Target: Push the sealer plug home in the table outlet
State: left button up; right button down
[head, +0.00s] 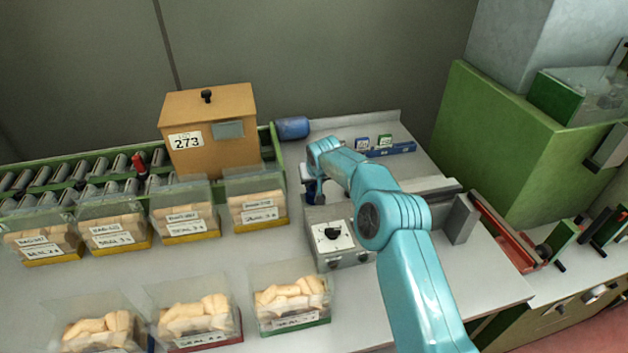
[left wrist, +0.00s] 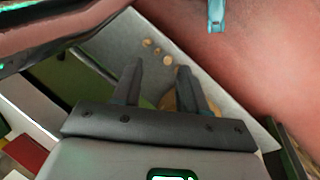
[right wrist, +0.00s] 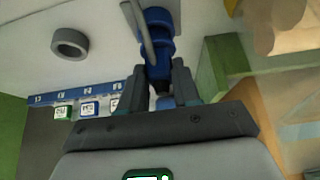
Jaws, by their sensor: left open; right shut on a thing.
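My right gripper (right wrist: 158,82) is shut on a blue part, which I take to be the sealer plug (right wrist: 160,45); a grey cable or rod runs along it in the right wrist view. In the head view the teal right arm reaches to the back of the table, and a bit of dark blue (head: 313,188) shows below its wrist, behind the grey box with a dial (head: 333,235). I cannot make out the outlet, nor whether the plug sits in it. My left gripper (left wrist: 160,70) is open and empty; it is not in the head view.
A wooden box marked 273 (head: 210,135) stands by the roller conveyor (head: 60,182). A blue cylinder (head: 292,128) and a blue card strip (head: 390,150) lie at the back. A grey ring (right wrist: 70,43) lies nearby.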

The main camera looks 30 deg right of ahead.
jog(key=shift+f+b, duration=0.75)
jog(key=shift+f, duration=0.1)
dwell(0.6)
jog(key=c, duration=0.7)
grip_release()
jog(key=shift+c, duration=0.2)
jog(key=shift+r, duration=0.1)
jog(key=shift+r, duration=0.1)
jog(key=b+v, duration=0.2)
jog(key=v, duration=1.4)
jog(key=shift+a+b, duration=0.15)
jog(key=shift+b, duration=0.25)
